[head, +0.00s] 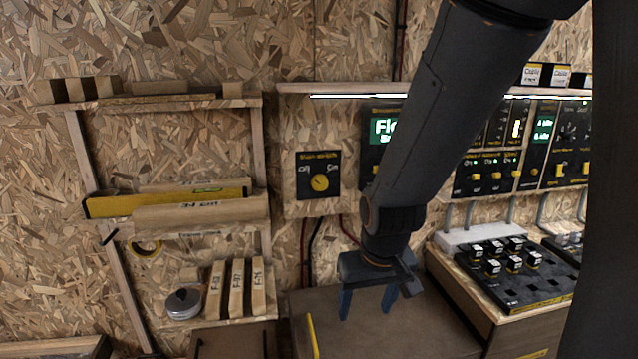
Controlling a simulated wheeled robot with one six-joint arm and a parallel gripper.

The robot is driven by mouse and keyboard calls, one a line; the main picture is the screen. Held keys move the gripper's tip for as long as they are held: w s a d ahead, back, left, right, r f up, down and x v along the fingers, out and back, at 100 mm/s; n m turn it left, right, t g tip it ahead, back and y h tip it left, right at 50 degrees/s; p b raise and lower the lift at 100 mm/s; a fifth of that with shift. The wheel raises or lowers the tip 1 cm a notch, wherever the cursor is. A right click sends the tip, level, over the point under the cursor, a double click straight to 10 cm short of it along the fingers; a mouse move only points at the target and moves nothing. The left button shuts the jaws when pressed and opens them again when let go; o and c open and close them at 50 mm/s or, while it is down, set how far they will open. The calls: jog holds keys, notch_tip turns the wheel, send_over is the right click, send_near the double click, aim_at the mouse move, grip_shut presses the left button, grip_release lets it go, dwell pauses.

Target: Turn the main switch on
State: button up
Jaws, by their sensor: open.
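The main switch (319,183) is a yellow round knob on a black plate fixed to the chipboard wall, near the middle of the head view. The plate reads "Main switch" with "Off" at left and "On" at right. The knob's exact pointing direction is too small to tell. My gripper (367,304) hangs from my dark arm, below and to the right of the switch, with its blue fingers apart and pointing down. Nothing shows between the fingers. It is apart from the switch, which is not covered.
A wooden shelf rack (262,150) with a yellow level (165,201) stands left of the switch. A lit display panel (383,131) is to its right, partly behind my arm. A brown worktop (400,335) lies below my gripper. A black tray (530,292) of small blocks sits right.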

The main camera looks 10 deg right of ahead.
jog(key=w+r+t, duration=0.1)
jog(key=w+t, duration=0.6)
jog(key=w, duration=1.6)
jog(key=t, duration=0.8)
send_near(321, 184)
jog(key=w, duration=0.2)
jog(key=shift+w+a+f+p, duration=0.1)
jog(key=shift+w+p, duration=0.45)
jog(key=shift+w, duration=1.2)
jog(key=shift+w+f+p, duration=0.15)
jog(key=shift+w+p, duration=0.35)
jog(key=shift+w, duration=1.25)
jog(key=c, duration=1)
jog(key=shift+c, duration=0.2)
